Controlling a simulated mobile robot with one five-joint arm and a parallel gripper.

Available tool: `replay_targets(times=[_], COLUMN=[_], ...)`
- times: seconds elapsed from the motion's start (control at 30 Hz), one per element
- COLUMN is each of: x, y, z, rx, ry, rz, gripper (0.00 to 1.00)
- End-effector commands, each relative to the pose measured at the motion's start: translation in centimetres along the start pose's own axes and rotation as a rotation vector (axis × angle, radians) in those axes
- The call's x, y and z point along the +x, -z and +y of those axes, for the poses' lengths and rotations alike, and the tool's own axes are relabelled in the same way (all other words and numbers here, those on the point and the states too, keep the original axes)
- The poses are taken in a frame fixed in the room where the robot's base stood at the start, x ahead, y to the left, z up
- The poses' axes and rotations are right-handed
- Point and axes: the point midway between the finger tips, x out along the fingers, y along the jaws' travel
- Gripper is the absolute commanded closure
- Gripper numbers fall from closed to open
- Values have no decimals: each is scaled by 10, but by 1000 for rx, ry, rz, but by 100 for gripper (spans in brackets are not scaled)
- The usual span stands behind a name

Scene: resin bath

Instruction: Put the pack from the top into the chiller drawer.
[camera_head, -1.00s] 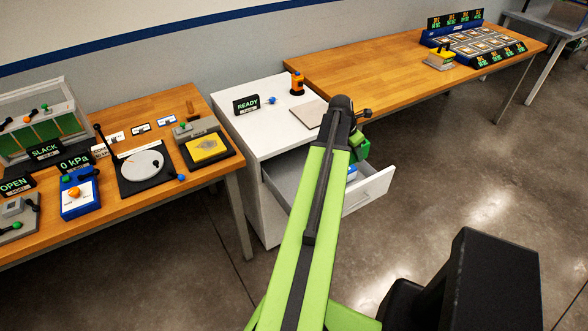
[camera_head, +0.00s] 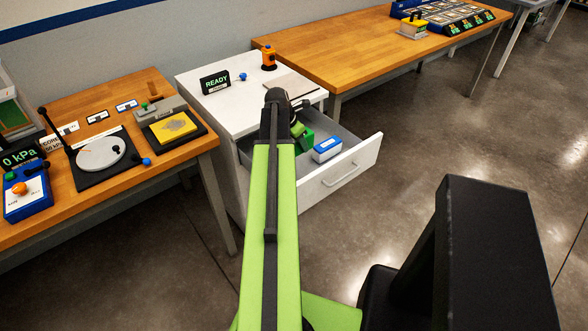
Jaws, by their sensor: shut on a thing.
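My gripper (camera_head: 299,122) is at the far end of my lime arm, partly hidden behind the black wrist. It is shut on a green pack (camera_head: 303,139), which shows just right of the wrist; the fingers themselves are hard to make out. In the picture the green pack overlaps the inside of the open chiller drawer (camera_head: 345,176); its height above the drawer floor cannot be told. The drawer is pulled out of the white cabinet (camera_head: 225,160). A blue and white pack (camera_head: 327,149) lies in the drawer, right of the green one.
A wooden bench (camera_head: 370,45) stands behind to the right, another (camera_head: 160,165) with devices to the left. The floor right of the drawer is clear.

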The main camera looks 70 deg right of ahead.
Motion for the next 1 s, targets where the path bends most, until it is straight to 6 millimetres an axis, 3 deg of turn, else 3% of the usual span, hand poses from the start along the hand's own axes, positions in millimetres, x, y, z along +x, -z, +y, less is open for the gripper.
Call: replay_targets(times=[0.03, 0.07, 0.2, 0.37, 0.47, 0.7, 0.9, 1.0], x=[24, 28, 34, 33, 44, 90, 92, 106], y=[16, 20, 32, 33, 37, 56, 56, 62], z=[7, 9, 17, 18, 17, 17, 17, 17], rx=[-1, 0, 1, 3, 3, 3, 3, 3], ry=[0, 0, 1, 1, 1, 1, 1, 1], rz=[0, 0, -1, -1, -1, -1, -1, -1], gripper=[100, 100, 100, 100, 100, 100, 100, 100])
